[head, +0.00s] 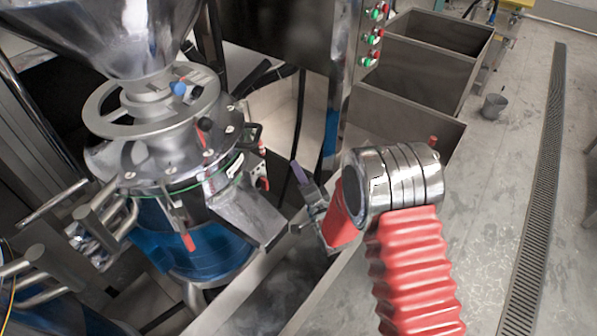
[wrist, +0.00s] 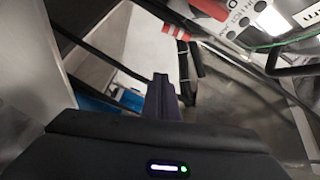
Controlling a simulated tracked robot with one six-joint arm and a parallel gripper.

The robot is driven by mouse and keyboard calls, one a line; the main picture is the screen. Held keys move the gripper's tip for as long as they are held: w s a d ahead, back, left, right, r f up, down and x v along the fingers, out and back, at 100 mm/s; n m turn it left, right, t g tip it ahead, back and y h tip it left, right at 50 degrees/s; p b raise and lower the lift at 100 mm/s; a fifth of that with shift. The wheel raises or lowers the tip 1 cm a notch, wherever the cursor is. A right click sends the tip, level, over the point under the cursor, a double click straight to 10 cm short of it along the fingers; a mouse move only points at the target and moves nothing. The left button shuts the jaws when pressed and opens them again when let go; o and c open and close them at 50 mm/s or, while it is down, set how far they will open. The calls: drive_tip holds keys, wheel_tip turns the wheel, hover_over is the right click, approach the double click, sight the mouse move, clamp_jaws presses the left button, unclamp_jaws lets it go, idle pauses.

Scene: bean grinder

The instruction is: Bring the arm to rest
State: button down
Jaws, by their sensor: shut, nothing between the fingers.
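My gripper (head: 298,170) is at the centre of the head view, at the end of my red-sleeved arm. Its dark purple fingers point up and left, beside the metal chute (head: 247,212) of the grinder (head: 165,165). In the wrist view the fingers (wrist: 161,80) are together, with nothing seen between them. I cannot tell from these views how far the fingertips are from the chute and the grinder's clamps.
The grinder has a steel hopper (head: 110,35), a handwheel (head: 112,125) and a blue lower body (head: 205,250). Open metal bins (head: 405,115) stand behind my arm. A small bucket (head: 494,106) sits on the floor.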

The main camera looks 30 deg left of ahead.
drive_tip(key=shift+s+d, duration=0.15)
drive_tip(key=shift+d, duration=0.15)
idle(0.4)
drive_tip(key=w+d+r+t+h, duration=0.1)
drive_tip(key=w+d+r+h, duration=0.2)
drive_tip(key=w+d+r, duration=0.3)
drive_tip(key=w+d+r+h, duration=0.3)
drive_tip(key=d+r, duration=0.3)
drive_tip(key=d, duration=0.2)
drive_tip(key=s+d+r+n+h, duration=0.1)
drive_tip(key=d+r+h, duration=0.45)
drive_tip(key=d, duration=0.95)
drive_tip(key=s+d+r+n+g+h, duration=0.15)
drive_tip(key=s+d+r, duration=0.25)
drive_tip(key=s+d, duration=0.65)
drive_tip(key=s+d+r+g+h, duration=0.1)
drive_tip(key=s+d+r+g, duration=0.2)
drive_tip(key=s+d, duration=0.75)
drive_tip(key=s+d+g+h, duration=0.1)
drive_tip(key=s+d, duration=0.2)
drive_tip(key=s, duration=0.6)
drive_tip(key=shift+d+f+n, duration=0.3)
drive_tip(key=shift+d+n, duration=0.05)
drive_tip(key=shift+n, duration=0.1)
